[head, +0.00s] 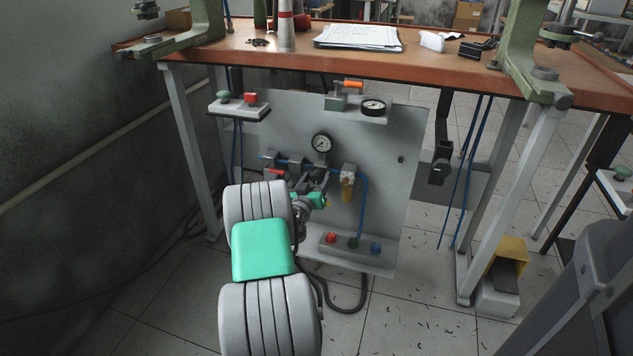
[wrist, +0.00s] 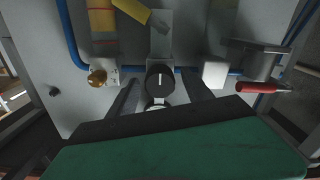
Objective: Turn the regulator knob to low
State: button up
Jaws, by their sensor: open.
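The regulator knob (wrist: 160,80) is round and black, with a short white line pointing straight up and down in the wrist view. My gripper (wrist: 163,86) is open, with one dark finger on each side of the knob. Gaps show between the fingers and the knob, and I cannot see any contact. In the head view my gripper (head: 312,180) is at the grey panel, just below the round gauge (head: 321,143), and it hides the knob there. A light grey plate (wrist: 160,35) lies above the knob in the wrist view.
A red-handled valve (wrist: 258,87) is to the right in the wrist view, and a brass fitting (wrist: 97,77) is to the left. Blue tubing (head: 364,205) runs down the panel. Red, green and blue buttons sit on a box (head: 345,254) below. A workbench (head: 270,58) overhangs the panel.

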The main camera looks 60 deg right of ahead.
jog(key=shift+d, duration=0.2)
grip_shut()
dwell(0.6)
